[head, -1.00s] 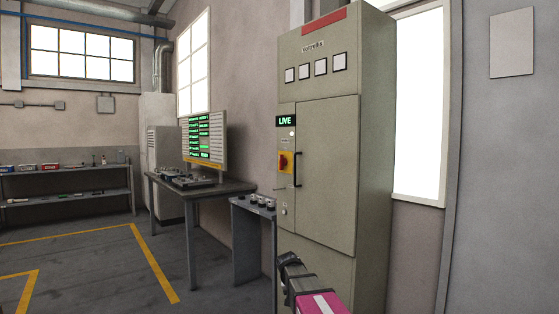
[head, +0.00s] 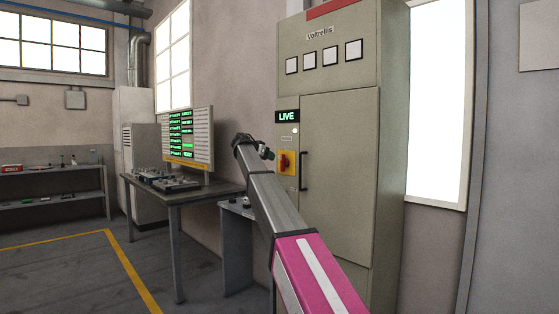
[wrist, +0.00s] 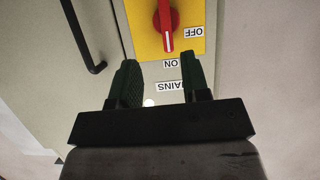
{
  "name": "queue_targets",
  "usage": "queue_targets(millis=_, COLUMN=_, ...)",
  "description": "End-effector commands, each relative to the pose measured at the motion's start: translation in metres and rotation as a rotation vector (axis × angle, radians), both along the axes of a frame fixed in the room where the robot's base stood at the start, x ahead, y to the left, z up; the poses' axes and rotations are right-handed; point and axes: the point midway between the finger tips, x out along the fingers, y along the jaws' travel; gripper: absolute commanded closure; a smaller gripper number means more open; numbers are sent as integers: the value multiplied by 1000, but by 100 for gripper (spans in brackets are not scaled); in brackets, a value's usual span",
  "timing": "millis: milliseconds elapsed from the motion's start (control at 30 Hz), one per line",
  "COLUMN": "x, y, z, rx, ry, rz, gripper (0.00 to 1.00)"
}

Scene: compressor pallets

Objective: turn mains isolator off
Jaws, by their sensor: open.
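The mains isolator is a red rotary handle (head: 284,162) on a yellow plate (head: 292,167), on the front of a grey-green cabinet. The OFF label (wrist: 193,32) lies to the right; the lettering appears upside down. My gripper (head: 270,152) is just left of the plate in the head view. In the wrist view my gripper (wrist: 160,68) is open and empty, its fingers below the handle and apart from it. The handle's far end is cut off by the frame edge.
A LIVE sign (head: 287,116) glows green above the isolator. A black cabinet door handle (head: 304,171) stands beside the plate and also shows in the wrist view (wrist: 84,40). A bench (head: 180,200) with a display screen (head: 190,137) stands left. The floor at left is open.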

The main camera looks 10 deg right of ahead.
Motion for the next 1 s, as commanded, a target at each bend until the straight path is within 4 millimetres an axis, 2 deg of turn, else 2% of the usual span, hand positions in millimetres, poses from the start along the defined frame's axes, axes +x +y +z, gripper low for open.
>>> queue_targets(millis=33, x=4, y=2, z=12, rx=-3, ry=-17, rz=-7, gripper=57)
queue_targets(millis=67, x=4, y=3, z=16, rx=-5, ry=-24, rz=-10, gripper=57)
queue_targets(millis=200, x=6, y=1, z=21, rx=-5, ry=-36, rz=-16, gripper=57)
queue_targets(millis=367, x=12, y=-8, z=15, rx=-6, ry=-34, rz=-14, gripper=57)
queue_targets(millis=800, x=52, y=-62, z=-13, rx=-5, ry=-32, rz=-14, gripper=57)
queue_targets(millis=1000, x=62, y=-77, z=-20, rx=-5, ry=-32, rz=-13, gripper=57)
